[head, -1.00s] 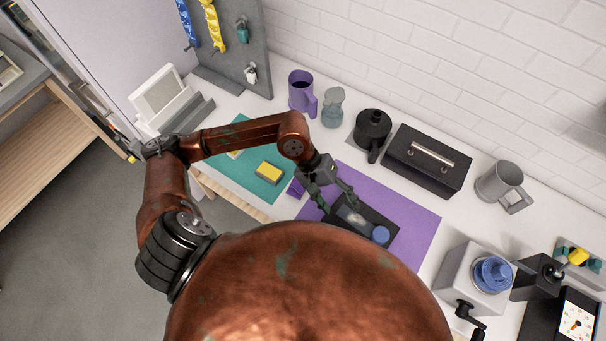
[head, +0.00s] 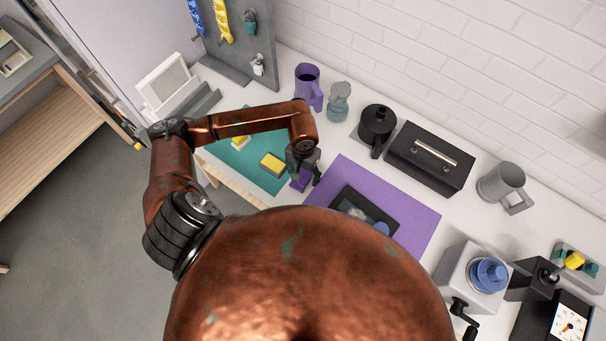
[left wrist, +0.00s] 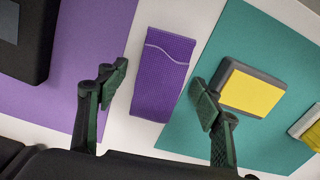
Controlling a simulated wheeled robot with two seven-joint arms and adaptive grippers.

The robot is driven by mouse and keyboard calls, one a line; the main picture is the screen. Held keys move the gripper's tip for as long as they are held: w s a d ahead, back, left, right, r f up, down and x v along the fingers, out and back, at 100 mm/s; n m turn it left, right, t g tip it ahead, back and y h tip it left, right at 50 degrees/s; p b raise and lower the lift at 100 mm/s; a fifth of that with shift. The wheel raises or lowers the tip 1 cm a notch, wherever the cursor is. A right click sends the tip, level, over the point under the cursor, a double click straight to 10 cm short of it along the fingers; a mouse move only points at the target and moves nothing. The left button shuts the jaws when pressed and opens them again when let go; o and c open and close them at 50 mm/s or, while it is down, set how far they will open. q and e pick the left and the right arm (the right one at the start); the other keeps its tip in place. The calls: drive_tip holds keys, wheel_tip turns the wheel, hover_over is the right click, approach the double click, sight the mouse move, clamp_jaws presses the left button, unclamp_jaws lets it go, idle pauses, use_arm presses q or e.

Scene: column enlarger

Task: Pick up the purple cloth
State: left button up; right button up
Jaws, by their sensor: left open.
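The purple cloth (left wrist: 162,75) lies folded flat on the white table, in the strip between the purple mat and the teal mat, with a pale wavy line near one end. In the head view only a part of the cloth (head: 300,180) shows below my left gripper (head: 304,168). In the left wrist view the two fingers of my left gripper (left wrist: 158,100) are open, one on either side of the cloth and apart from it. The height of the fingers above the table is hard to tell. My right gripper is not in view.
A yellow-topped block (left wrist: 250,92) lies on the teal mat (left wrist: 270,40), close to one finger. A black tray (head: 365,207) lies on the purple mat (head: 415,215). A purple mug (head: 307,88) and a grey-green pot (head: 339,102) stand behind.

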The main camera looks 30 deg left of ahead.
use_arm(q)
drive_tip(key=shift+f, duration=0.15)
drive_tip(key=c, duration=1.2)
